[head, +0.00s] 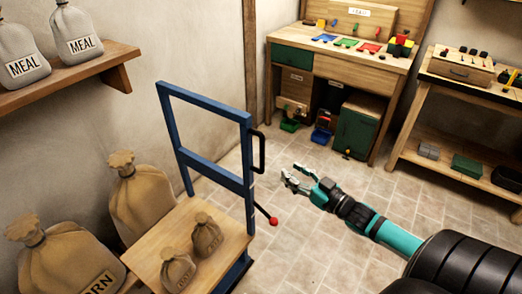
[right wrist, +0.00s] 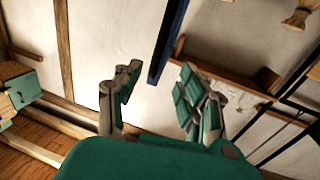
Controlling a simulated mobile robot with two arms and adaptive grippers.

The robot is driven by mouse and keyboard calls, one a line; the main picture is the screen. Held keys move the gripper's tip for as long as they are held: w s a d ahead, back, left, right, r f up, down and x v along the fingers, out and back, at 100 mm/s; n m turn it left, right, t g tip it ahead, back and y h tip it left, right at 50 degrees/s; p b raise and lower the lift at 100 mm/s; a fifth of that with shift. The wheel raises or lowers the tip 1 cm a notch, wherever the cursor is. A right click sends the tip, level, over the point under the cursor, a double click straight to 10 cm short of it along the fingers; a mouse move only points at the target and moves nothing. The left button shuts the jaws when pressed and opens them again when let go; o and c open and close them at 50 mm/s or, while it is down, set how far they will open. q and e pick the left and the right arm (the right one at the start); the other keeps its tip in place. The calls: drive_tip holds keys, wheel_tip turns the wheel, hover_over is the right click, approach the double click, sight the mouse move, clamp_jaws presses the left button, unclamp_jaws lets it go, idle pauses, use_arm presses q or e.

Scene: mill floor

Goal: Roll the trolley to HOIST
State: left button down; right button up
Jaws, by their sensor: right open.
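The trolley has a blue upright frame (head: 213,177) and a wooden deck (head: 150,255) in the head view's lower left. A black handle (head: 260,152) is fixed to the frame's right post, and a lever with a red knob (head: 273,221) sticks out lower down. Two small sacks (head: 206,236) stand on the deck. My right gripper (head: 288,177) is open and empty, just right of the frame and apart from the handle. In the right wrist view its fingers (right wrist: 158,92) are spread, with a blue post (right wrist: 167,40) beyond them. My left gripper is not in view. No HOIST sign shows.
Large sacks (head: 139,196) crowd the trolley's left side. A shelf (head: 75,80) with meal sacks hangs on the left wall. A workbench (head: 340,68) stands at the back, another bench (head: 457,98) at right. Tiled floor (head: 315,245) is clear right of the trolley.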

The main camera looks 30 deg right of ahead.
drive_tip(key=p, duration=0.1)
hover_over(261, 169)
drive_tip(key=shift+w+d, duration=0.25)
drive_tip(key=shift+d, duration=0.1)
clamp_jaws()
drive_tip(key=shift+w+f, duration=0.15)
drive_tip(key=shift+f, duration=0.1)
idle(0.4)
